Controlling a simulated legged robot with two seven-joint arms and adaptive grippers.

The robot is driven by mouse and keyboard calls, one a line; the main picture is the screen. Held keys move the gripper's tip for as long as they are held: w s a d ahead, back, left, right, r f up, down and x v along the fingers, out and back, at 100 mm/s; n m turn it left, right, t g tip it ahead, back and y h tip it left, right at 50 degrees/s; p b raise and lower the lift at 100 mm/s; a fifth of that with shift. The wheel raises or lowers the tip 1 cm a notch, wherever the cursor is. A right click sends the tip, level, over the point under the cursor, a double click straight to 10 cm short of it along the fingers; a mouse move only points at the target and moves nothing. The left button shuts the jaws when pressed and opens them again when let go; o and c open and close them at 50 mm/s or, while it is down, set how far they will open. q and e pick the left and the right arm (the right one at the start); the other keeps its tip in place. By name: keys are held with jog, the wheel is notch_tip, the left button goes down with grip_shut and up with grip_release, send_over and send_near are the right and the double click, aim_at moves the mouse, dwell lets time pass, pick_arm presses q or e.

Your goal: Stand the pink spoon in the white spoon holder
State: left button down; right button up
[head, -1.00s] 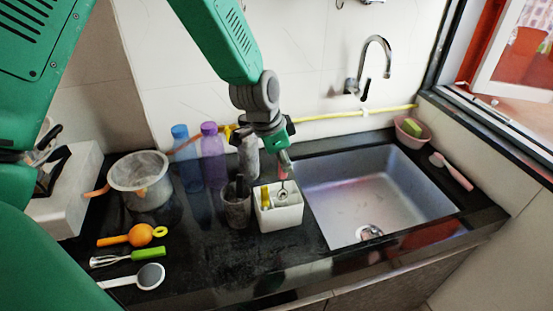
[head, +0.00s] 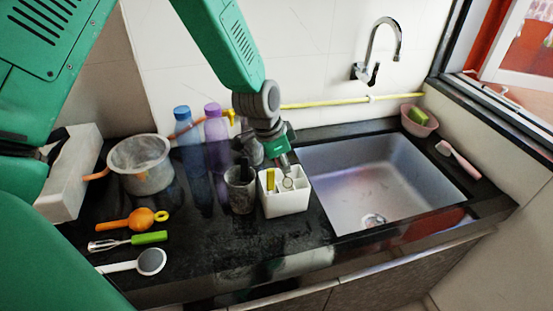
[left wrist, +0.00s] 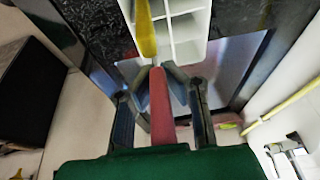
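The white spoon holder (head: 287,205) stands on the black counter left of the sink, and its compartments show in the left wrist view (left wrist: 188,27). A yellow-handled utensil (head: 270,180) stands in its left part; it also shows in the left wrist view (left wrist: 146,32). My left gripper (head: 281,161) points down just above the holder. In the left wrist view the pink spoon's handle (left wrist: 161,108) lies between its fingers, which look closed on it. A rounded grey end shows below the gripper, at the holder's opening; whether it is inside I cannot tell. My right gripper is not in view.
A dark utensil cup (head: 241,192) stands close left of the holder, with blue (head: 190,135) and purple (head: 217,135) bottles behind. A steel sink (head: 375,180) lies to the right. Orange, green and white utensils lie at front left. The counter before the holder is clear.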

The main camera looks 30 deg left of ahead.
pick_arm(q)
jog(key=shift+w+d+f, duration=0.1)
jog(key=shift+d+f, duration=0.05)
jog(key=shift+d, duration=0.05)
jog(key=shift+w+d+r, duration=0.2)
jog(key=shift+d, duration=0.25)
jog(key=c, duration=1.8)
grip_release()
jog(key=shift+o, duration=0.8)
jog(key=shift+w, duration=0.15)
jog(key=shift+a+r, duration=0.2)
jog(key=shift+a, duration=0.25)
jog(key=d+v, duration=0.1)
jog(key=v, duration=1)
jog(key=shift+r, duration=0.3)
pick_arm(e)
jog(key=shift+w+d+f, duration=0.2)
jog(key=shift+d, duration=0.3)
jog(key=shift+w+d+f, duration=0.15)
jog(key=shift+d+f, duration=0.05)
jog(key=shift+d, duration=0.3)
pick_arm(q)
jog(key=shift+a, duration=0.15)
